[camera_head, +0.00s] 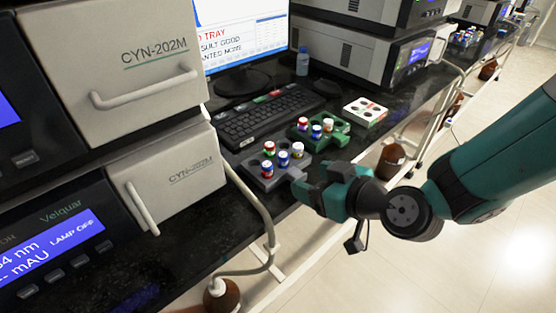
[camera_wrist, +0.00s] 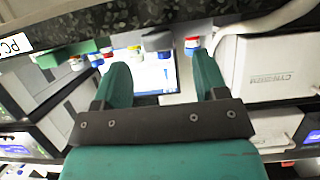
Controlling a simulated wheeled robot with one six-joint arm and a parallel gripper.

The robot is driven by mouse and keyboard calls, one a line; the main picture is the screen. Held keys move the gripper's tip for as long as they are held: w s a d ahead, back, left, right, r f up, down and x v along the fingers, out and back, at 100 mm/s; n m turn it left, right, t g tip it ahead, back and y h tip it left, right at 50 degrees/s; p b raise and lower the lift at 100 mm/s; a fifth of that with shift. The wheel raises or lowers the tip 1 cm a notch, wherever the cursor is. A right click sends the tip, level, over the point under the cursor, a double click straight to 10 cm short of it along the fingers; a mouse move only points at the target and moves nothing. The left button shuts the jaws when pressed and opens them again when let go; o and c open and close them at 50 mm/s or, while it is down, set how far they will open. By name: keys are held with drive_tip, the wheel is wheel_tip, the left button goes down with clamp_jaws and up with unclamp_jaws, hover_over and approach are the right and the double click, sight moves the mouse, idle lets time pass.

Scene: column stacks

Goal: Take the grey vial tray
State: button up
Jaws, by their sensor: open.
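The grey vial tray (camera_head: 278,182) lies on the black bench near its front edge and holds several vials with red, blue and white colours. Its handle points toward my gripper (camera_head: 308,182). My gripper is open, with its fingers at the handle end of the tray. In the wrist view, my gripper's fingers (camera_wrist: 161,64) stand apart, and a grey block that looks like the tray's handle (camera_wrist: 157,42) shows between and beyond them. I cannot tell whether the fingers touch it.
A green vial tray (camera_head: 334,139) with vials sits just behind, and a white tray (camera_head: 366,110) is farther right. A keyboard (camera_head: 270,115) lies to the left. A white instrument (camera_head: 168,178) with a hose stands close on the left. Open floor lies in front.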

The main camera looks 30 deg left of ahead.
sight(300, 175)
drive_tip(key=shift+x, duration=1.9)
drive_tip(key=c, duration=1)
drive_tip(key=shift+c, duration=0.2)
